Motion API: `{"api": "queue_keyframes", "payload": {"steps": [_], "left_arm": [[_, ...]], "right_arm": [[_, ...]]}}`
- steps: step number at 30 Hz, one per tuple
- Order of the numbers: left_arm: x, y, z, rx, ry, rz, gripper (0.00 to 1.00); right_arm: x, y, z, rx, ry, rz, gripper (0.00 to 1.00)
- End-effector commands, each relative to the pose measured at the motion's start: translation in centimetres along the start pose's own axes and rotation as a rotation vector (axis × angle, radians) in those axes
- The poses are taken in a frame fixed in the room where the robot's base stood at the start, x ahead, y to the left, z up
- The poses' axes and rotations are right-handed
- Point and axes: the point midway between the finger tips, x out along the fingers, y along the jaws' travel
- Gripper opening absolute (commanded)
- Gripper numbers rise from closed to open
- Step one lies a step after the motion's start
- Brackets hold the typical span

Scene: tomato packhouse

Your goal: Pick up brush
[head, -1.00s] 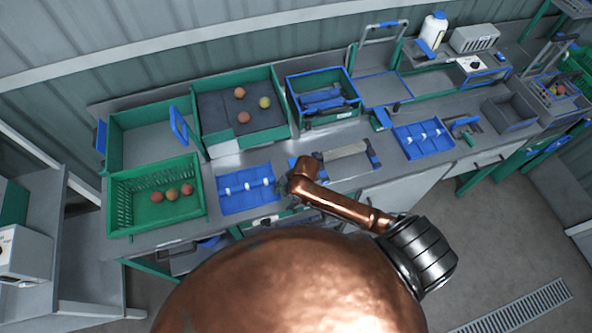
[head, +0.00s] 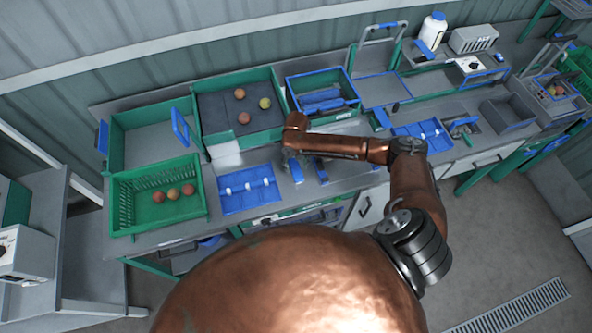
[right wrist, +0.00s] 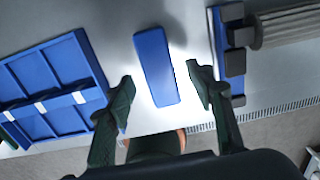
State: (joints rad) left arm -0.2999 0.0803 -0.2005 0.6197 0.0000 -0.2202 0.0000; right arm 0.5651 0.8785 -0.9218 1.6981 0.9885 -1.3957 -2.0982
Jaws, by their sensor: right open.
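The brush appears to be the long blue block (right wrist: 154,58) lying on the grey bench in the right wrist view; any bristles are hidden beneath it. In the head view it shows as a small blue patch (head: 297,172) under my right arm. My right gripper (right wrist: 160,78) is open and empty, with its two green fingers on either side of the block's near end, apart from it. In the head view my right gripper (head: 303,163) is partly hidden by my copper arm. My left gripper is not in view.
A blue compartment tray (right wrist: 45,85) lies left of the block. A blue-ended roller holder (right wrist: 228,55) stands close on the right. A green crate (head: 157,215) with several tomatoes and a blue-rimmed bin (head: 322,92) also stand on the bench.

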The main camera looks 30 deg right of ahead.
Motion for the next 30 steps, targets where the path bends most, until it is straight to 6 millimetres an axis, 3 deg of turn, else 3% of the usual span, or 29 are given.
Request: {"api": "queue_keyframes", "payload": {"steps": [7,16,30], "left_arm": [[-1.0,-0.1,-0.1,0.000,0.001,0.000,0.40],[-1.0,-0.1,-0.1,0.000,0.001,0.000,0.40],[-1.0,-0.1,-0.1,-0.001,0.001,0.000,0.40]], "right_arm": [[3.2,0.1,-0.4,0.001,0.001,-0.001,0.49],[3.6,0.1,-0.4,0.000,0.001,-0.001,0.49],[3.6,0.1,-0.4,0.000,0.000,-0.001,0.16]]}}
